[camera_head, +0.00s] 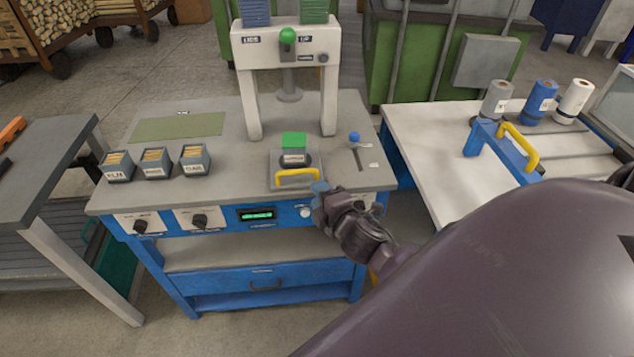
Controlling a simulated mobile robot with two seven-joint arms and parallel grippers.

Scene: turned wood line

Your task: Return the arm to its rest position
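My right arm (480,270) comes in large from the lower right. Its gripper (320,188) is small and dark, at the front edge of the blue-framed bench (230,190), just right of a yellow handle (297,175). I cannot tell whether it touches the bench or the handle, or whether its fingers are open or shut. No object shows clearly in it. My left gripper is not in view.
A press (288,45) with a green knob stands on the bench behind a green block (294,140). A blue-knobbed lever (354,137) is nearby. Three small bins (155,163) stand left. A white table (440,165) with a blue guard (507,152) lies right. Floor shows between the tables.

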